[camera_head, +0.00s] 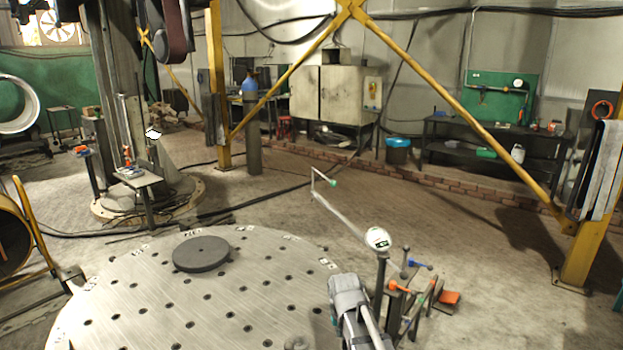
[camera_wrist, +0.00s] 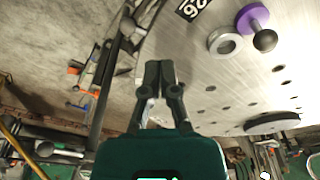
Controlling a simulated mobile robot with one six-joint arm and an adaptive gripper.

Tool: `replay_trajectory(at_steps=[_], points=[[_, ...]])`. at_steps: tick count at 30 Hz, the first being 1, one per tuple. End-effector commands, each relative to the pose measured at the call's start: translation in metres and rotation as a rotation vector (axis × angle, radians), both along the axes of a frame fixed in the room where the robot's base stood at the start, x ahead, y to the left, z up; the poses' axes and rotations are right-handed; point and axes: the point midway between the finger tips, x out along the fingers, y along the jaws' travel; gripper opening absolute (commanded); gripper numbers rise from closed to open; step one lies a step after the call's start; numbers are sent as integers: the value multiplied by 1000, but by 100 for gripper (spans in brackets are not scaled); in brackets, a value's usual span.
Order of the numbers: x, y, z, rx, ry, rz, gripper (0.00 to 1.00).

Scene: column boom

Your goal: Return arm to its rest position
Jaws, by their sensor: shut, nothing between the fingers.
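My gripper (camera_wrist: 160,78) shows in the wrist view with its two dark fingers together and nothing between them. It is over the edge region of the round perforated metal table (camera_wrist: 215,85), apart from the things on it. The same table (camera_head: 235,300) fills the lower left of the head view. I cannot clearly make out my gripper in the head view.
A dark disc (camera_head: 201,253) lies on the table. A metal ring (camera_wrist: 225,41) and a purple-collared knob (camera_wrist: 258,25) sit near its edge. A dial gauge (camera_head: 378,239) and orange-handled clamps (camera_head: 400,287) stand at the right. Open floor (camera_head: 455,235) lies beyond.

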Motion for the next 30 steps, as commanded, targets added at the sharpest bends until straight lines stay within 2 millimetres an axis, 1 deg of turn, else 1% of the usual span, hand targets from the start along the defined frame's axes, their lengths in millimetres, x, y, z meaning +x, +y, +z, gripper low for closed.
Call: replay_trajectory(at_steps=[1,3,6,9,12,16,30], points=[[-28,-20,10,-1,25,-18,0],[-53,-40,15,-2,61,-36,0],[-85,-64,21,-1,105,-58,0],[-109,-79,26,1,140,-72,0],[-122,-88,28,3,160,-82,0],[-128,-92,29,5,172,-86,0],[-127,-91,28,5,171,-85,0]])
